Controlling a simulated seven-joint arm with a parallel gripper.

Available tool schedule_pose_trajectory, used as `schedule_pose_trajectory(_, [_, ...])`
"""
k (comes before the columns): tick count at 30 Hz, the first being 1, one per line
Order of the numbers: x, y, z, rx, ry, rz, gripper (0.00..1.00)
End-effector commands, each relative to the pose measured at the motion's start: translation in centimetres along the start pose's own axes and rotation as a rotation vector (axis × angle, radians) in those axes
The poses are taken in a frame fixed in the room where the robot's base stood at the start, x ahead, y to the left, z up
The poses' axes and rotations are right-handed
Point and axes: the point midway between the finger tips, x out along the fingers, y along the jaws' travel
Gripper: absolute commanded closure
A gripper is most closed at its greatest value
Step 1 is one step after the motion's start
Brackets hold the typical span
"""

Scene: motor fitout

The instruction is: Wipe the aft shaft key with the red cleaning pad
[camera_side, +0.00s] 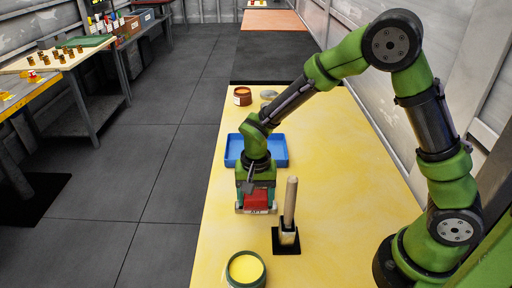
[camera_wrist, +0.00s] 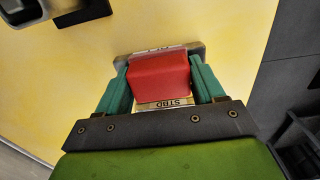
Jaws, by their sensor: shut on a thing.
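My gripper (camera_side: 256,196) is low over the yellow bench, its teal fingers shut on the red cleaning pad (camera_side: 257,198). In the wrist view the pad (camera_wrist: 160,77) sits squarely between both fingers. A grey metal piece with pale label plates (camera_wrist: 196,48) shows just beyond the pad; I take it to be the shaft key. One plate by the pad's near edge reads "STBD". In the side view a light label (camera_side: 257,211) right under the pad seems to read "AFT". The pad hides most of this piece, and I cannot tell whether they touch.
A wooden handle (camera_side: 290,203) stands upright in a black holder (camera_side: 286,249) close right of my gripper. A blue tray (camera_side: 279,164) lies behind it. An open yellow-filled tin (camera_side: 246,268) stands in front. A brown jar (camera_side: 242,96) and grey item (camera_side: 268,94) are at the back. The bench's right side is clear.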

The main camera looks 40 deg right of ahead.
Motion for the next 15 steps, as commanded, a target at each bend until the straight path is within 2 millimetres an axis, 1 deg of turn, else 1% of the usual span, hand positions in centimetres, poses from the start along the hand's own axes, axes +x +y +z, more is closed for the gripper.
schedule_pose_trajectory(1, [0.0,0.6,0.0,0.003,-0.002,0.003,0.61])
schedule_pose_trajectory(12, [0.0,4.0,0.0,0.002,-0.002,0.003,0.61])
schedule_pose_trajectory(14, [0.0,4.5,0.0,0.003,-0.002,0.003,0.61])
schedule_pose_trajectory(15, [0.0,4.3,0.0,0.001,-0.002,0.002,0.61])
